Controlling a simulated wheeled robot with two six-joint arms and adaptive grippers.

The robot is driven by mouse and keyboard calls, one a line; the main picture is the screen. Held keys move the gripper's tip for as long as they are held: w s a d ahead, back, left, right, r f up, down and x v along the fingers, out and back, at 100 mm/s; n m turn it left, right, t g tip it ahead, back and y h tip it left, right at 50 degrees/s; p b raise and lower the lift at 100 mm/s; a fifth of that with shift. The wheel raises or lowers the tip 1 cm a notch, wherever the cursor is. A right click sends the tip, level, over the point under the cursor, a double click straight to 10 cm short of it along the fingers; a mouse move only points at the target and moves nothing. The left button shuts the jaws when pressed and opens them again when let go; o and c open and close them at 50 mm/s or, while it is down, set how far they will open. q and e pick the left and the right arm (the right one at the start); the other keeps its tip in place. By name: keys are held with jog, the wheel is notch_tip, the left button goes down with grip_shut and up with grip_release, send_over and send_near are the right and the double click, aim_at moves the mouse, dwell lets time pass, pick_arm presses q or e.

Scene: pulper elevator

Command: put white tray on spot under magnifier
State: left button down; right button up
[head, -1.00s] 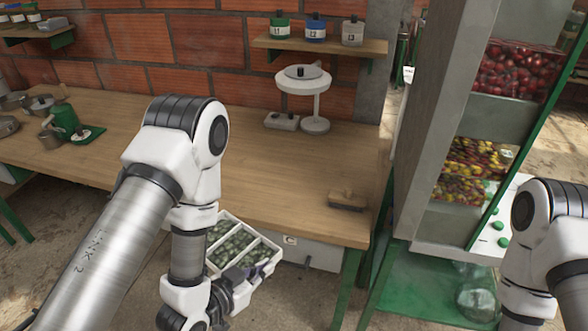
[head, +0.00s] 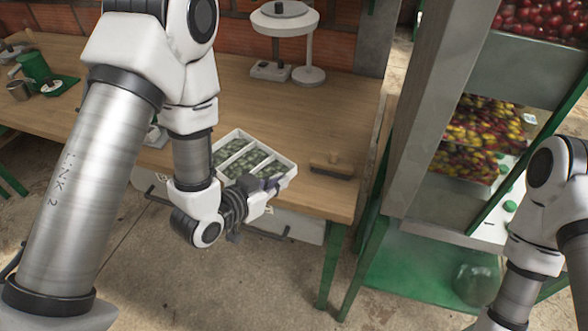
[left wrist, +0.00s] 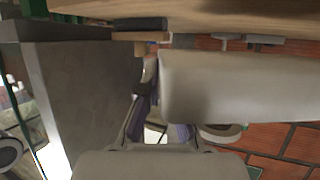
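The white tray (head: 288,175) has compartments full of small green beans. In the head view it appears over the front edge of the wooden table, roughly level. My left gripper (head: 267,190) is at its near right side, shut on its wall. In the left wrist view the tray's white side (left wrist: 235,92) is close beside the fingers (left wrist: 148,90). The magnifier (head: 286,18) is a white round head on a column, standing farther back on the table. The spot under it is partly hidden by the head. My right gripper is out of view.
A brush (head: 332,166) lies on the table right of the tray. A small white device (head: 270,70) stands beside the magnifier's base. A tall grey cabinet with cherries (head: 478,140) stands to the right. The table top (head: 290,115) between tray and magnifier is clear.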

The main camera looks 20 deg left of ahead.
aim_at(292, 167)
pick_arm(q)
jog(key=shift+w+f+b, duration=0.35)
jog(key=shift+w+b, duration=0.1)
jog(key=shift+w, duration=0.35)
jog(key=shift+w+d+r+p, duration=0.1)
jog(key=shift+w+r+p, duration=0.1)
jog(key=shift+w+p, duration=0.3)
jog(key=shift+w+d+r+p, duration=0.15)
jog(key=shift+w+p, duration=0.2)
jog(key=shift+w, duration=0.2)
jog(key=w, duration=0.5)
jog(key=w+f+p, duration=0.1)
jog(key=w, duration=0.1)
jog(key=shift+w+d, duration=0.1)
jog(key=shift+w, duration=0.25)
jog(key=shift+w+f, duration=0.1)
jog(key=shift+f, duration=0.25)
notch_tip(292, 167, down, 3)
jog(key=shift+r, duration=0.2)
jog(key=shift+f, duration=0.3)
jog(key=c, duration=1.6)
grip_release()
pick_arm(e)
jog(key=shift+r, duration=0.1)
